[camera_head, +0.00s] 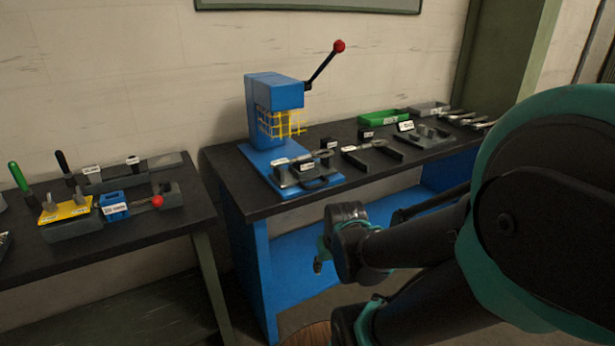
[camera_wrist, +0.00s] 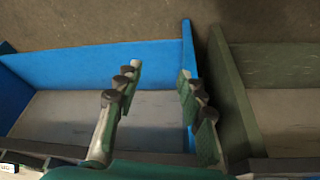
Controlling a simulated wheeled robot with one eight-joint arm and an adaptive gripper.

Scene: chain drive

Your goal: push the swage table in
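A blue press (camera_head: 273,92) with a yellow mesh guard (camera_head: 282,123) stands on the right-hand bench. The swage table appears to be the grey block with white labels (camera_head: 291,173) on the press's blue base plate, sticking out in front of the guard. A dark handle (camera_head: 320,183) shows at its front. My gripper (camera_head: 320,262) is in front of and below the bench top, apart from the table. In the wrist view my gripper (camera_wrist: 160,80) has its two fingers spread wide with nothing between them. The swage table is not recognisable in that view.
The press lever has a red knob (camera_head: 339,46). Tools, a green tray (camera_head: 384,117) and small labelled blocks lie right of the press. A second bench (camera_head: 100,243) with fixtures stands left, across a narrow gap. A blue panel (camera_wrist: 90,65) shows beneath my fingers.

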